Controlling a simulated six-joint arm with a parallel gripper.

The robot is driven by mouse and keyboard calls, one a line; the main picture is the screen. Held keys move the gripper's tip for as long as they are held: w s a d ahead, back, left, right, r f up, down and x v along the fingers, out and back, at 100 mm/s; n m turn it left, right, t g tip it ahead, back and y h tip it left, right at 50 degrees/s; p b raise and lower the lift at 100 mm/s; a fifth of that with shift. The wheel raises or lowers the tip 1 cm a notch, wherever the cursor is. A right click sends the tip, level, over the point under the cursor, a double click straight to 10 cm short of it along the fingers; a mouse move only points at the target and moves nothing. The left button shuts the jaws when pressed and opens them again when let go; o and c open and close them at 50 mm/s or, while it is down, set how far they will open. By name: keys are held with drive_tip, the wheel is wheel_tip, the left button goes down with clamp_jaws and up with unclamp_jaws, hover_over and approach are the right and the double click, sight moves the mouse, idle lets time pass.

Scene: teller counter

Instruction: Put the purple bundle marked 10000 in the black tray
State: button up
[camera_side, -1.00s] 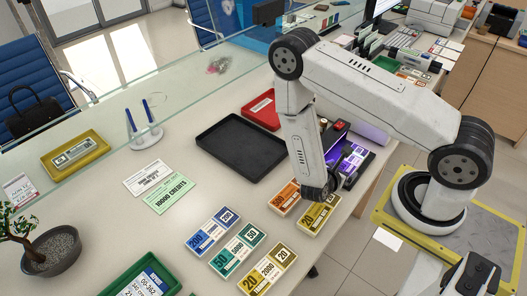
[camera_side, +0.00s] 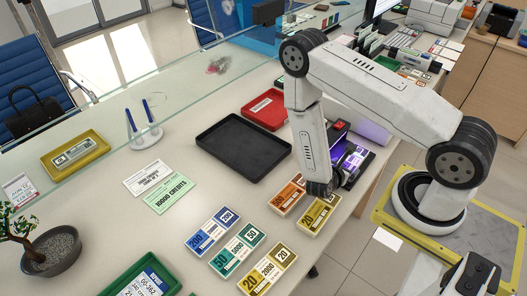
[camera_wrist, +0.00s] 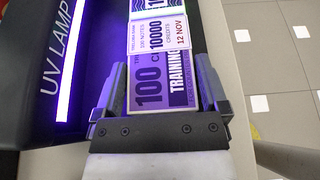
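The purple bundle (camera_side: 355,159) lies under the UV lamp unit at the right edge of the counter, partly hidden by my arm in the side view. In the wrist view the purple bundle (camera_wrist: 163,75) shows a band marked 10000 and a large 100, lit violet. My gripper (camera_wrist: 165,85) is open, with one finger on each side of the bundle's near end and narrow gaps showing. In the side view my gripper (camera_side: 338,182) is low beside the lamp, its fingers hard to make out. The black tray (camera_side: 243,148) is empty, left of my arm.
The UV lamp (camera_wrist: 65,60) stands close to my left finger in the wrist view. A red tray (camera_side: 264,108) is behind the black tray. Orange (camera_side: 287,196) and yellow (camera_side: 319,214) bundles lie in front of my gripper. More bundles (camera_side: 236,250) lie further left.

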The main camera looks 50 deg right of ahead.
drive_tip(key=c, duration=0.9)
drive_tip(key=shift+c, duration=0.2)
drive_tip(key=shift+r, duration=0.1)
wheel_tip(320, 180, up, 10)
idle(0.3)
idle(0.5)
